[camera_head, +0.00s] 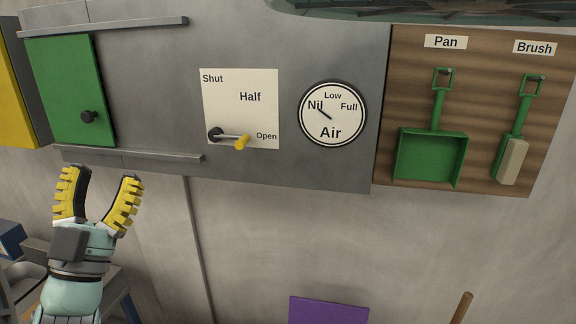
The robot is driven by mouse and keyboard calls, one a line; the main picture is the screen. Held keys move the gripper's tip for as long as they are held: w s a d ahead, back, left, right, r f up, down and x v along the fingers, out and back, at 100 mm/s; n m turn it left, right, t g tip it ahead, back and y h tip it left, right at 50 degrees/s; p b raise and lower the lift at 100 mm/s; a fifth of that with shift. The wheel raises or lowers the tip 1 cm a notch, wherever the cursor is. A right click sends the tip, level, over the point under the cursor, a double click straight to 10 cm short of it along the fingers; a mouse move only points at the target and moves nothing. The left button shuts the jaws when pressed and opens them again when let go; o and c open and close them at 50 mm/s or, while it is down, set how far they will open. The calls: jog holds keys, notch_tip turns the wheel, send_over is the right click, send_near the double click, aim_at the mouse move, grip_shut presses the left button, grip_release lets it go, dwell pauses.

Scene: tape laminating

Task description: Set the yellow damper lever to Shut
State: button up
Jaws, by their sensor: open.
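The yellow damper lever (241,142) sits on a white label plate (240,107) on the grey wall panel. Its grey rod runs right and slightly down from a dark pivot at the plate's lower left, so its yellow knob is by the word Open. The word Shut is at the plate's top left, above the pivot, and Half is in the middle. My gripper (99,192) is open and empty, with its yellow ribbed fingers pointing up. In the picture it is to the left of and below the lever, clear of it.
A green sliding door (70,75) with a black knob sits between two rails. An Air dial (332,114) points at Nil. A wooden board (475,120) holds a green pan (430,155) and brush (512,155). A purple panel (328,310) is below. The wall under the lever is bare.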

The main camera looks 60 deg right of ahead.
jog(key=s+d+f+g+y+b, duration=0.2)
jog(key=s+d+f+b, duration=0.15)
jog(key=d, duration=0.25)
jog(key=s+d+f+g+y+b, duration=0.1)
jog(key=s+d+f+g+b, duration=0.15)
jog(key=d+f, duration=0.3)
jog(key=p, duration=0.9)
send_near(241, 140)
jog(key=shift+n, duration=0.3)
jog(key=x, duration=0.8)
jog(key=shift+w+d+f, duration=0.2)
jog(key=shift+w, duration=0.05)
jog(key=shift+w+d+r+p, duration=0.15)
jog(key=shift+d+p, duration=0.15)
jog(key=shift+d, duration=0.4)
jog(key=shift+c, duration=0.2)
grip_shut()
